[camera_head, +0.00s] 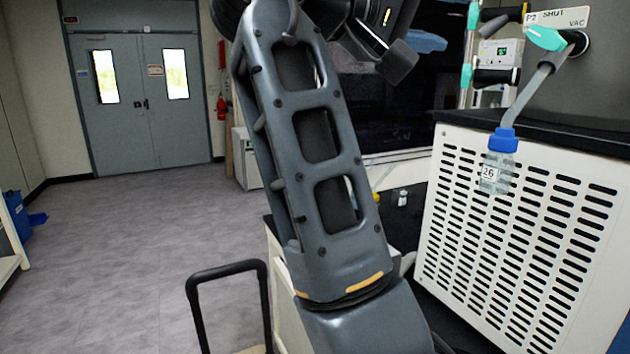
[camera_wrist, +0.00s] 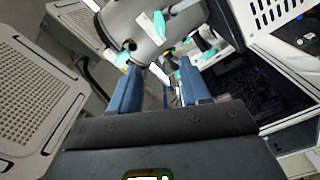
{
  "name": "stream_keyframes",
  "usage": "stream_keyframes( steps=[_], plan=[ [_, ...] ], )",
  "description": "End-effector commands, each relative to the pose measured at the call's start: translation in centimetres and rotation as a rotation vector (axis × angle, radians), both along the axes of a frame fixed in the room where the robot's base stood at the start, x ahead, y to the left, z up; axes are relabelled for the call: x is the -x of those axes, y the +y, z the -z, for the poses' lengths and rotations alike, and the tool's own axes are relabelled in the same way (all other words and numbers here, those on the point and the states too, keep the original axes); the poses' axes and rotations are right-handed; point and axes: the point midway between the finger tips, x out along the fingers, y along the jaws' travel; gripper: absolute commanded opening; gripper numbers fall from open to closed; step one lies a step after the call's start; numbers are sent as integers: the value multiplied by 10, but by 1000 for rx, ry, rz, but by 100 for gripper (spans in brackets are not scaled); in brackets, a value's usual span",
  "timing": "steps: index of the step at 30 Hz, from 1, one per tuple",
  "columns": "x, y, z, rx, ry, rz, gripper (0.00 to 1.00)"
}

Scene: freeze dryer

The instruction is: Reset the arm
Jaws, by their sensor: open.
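My arm fills the middle of the head view, raised up from the lower right, and its upper end leaves the top of the frame. My gripper (camera_wrist: 158,92) shows in the wrist view with its two blue-grey fingers apart and nothing between them. Beyond the fingers is the freeze dryer's grey cylinder (camera_wrist: 140,22) with teal-tipped valves. In the head view the freeze dryer's white vented housing (camera_head: 520,230) stands at the right. A bottle with a blue cap, marked 26 (camera_head: 495,165), hangs from a valve in front of it.
A label reading P2 SHUT VAC (camera_head: 560,17) sits by the upper valve. A small jar (camera_head: 402,197) stands on the dark bench behind my arm. A black tubular handle (camera_head: 228,270) rises at the lower middle. Grey floor (camera_head: 130,240) is clear towards double doors (camera_head: 137,100).

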Motion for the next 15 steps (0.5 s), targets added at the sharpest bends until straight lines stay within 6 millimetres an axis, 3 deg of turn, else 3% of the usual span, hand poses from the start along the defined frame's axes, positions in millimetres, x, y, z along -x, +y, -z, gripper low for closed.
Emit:
stream_keyframes(
  steps=[10, 15],
  plan=[
    [-17, -4, 42, 42, 31, -70, 47],
    [-27, -7, 74, 69, 51, -128, 47]
  ],
)
